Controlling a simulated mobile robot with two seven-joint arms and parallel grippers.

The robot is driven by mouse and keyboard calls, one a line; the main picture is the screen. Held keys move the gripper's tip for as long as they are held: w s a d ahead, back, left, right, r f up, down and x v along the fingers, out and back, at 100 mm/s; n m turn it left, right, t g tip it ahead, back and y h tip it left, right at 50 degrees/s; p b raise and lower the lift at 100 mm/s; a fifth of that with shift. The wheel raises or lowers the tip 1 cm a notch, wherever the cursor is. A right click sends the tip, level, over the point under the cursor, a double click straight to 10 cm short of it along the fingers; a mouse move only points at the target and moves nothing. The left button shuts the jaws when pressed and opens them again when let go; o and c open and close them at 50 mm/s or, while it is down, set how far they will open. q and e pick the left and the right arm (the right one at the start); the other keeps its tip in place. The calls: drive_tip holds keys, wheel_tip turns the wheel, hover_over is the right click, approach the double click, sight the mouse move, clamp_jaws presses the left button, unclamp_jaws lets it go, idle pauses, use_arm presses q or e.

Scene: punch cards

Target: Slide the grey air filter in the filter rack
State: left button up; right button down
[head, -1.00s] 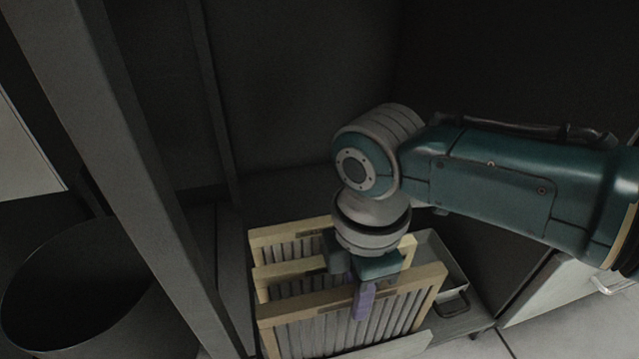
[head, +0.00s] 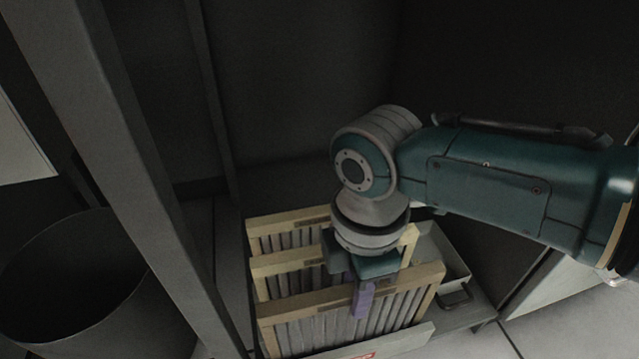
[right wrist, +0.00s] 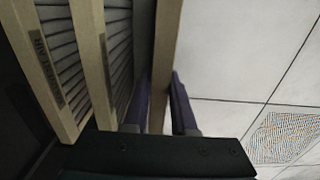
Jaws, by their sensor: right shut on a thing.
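The grey air filter (head: 340,324) is the front one of three upright panels with tan frames and grey pleats. My right gripper (head: 358,290) points down and is shut on its top edge, one purple finger on the near face. In the right wrist view the purple fingers (right wrist: 160,100) straddle the tan frame edge (right wrist: 166,50). The filter's lower edge is hidden behind a pale front strip (head: 400,342) with a red label, perhaps part of the filter rack; I cannot tell whether it is seated. My left gripper is not in view.
A middle filter (head: 285,264) and a back filter (head: 275,226) stand close behind. A grey metal tray (head: 458,272) is at the right. A grey post (head: 130,170) rises at the left, beside a dark round bin (head: 100,270). Pale floor tiles lie at lower right.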

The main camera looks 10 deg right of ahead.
drive_tip(key=shift+f, duration=0.25)
drive_tip(key=c, duration=1)
unclamp_jaws()
drive_tip(key=o, duration=0.8)
drive_tip(key=shift+o, duration=0.2)
drive_tip(key=shift+r, duration=0.1)
wheel_tip(320, 180, up, 6)
drive_tip(key=p, duration=0.6)
